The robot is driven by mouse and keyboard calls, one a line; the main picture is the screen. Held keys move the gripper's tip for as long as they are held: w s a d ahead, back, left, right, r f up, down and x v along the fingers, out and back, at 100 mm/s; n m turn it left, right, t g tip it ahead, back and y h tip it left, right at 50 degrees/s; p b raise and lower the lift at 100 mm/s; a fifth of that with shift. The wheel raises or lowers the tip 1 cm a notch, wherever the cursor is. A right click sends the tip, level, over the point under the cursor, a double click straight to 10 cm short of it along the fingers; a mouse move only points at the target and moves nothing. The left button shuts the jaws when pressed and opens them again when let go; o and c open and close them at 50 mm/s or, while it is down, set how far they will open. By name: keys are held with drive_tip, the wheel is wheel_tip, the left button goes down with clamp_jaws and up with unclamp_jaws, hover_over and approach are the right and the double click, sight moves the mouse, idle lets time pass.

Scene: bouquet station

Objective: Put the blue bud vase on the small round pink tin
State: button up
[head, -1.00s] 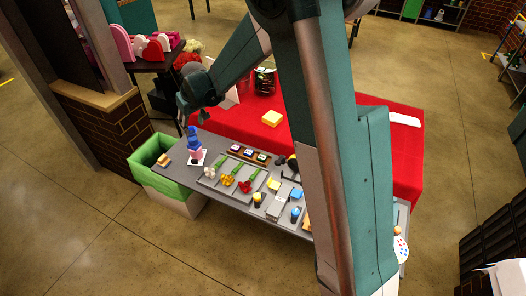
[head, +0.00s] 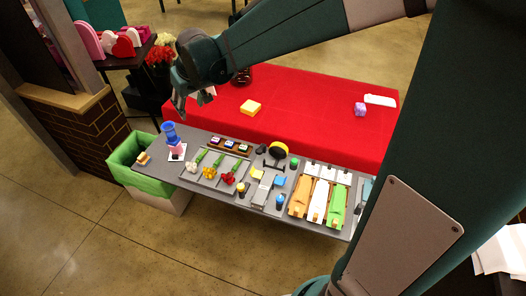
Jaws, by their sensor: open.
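The blue bud vase (head: 170,132) stands upright at the left end of the grey table. It appears to rest on the small round pink tin (head: 177,148), which shows just below it on a white square. The exact contact between them is too small to make out. My gripper (head: 205,96) is open and empty, above and to the right of the vase in the picture, apart from it and over the left part of the red cloth.
A green-lined bin (head: 128,150) stands at the table's left end. Flowers lie on a grey tray (head: 207,183) right of the tin.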

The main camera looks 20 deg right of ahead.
drive_tip(key=s+d+r+m+t, duration=0.1)
drive_tip(key=s+d+r, duration=0.25)
drive_tip(key=s, duration=0.45)
drive_tip(key=s+d+r, duration=0.3)
drive_tip(key=s+d, duration=0.1)
drive_tip(key=s, duration=0.5)
drive_tip(key=s+d+f+m, duration=0.1)
drive_tip(key=s+d, duration=0.1)
drive_tip(key=s, duration=0.6)
drive_tip(key=s+d+f+m+t+h, duration=0.1)
drive_tip(key=s+d+f, duration=0.1)
drive_tip(key=s, duration=0.6)
drive_tip(key=shift+s+d, duration=0.15)
drive_tip(key=shift+d, duration=0.25)
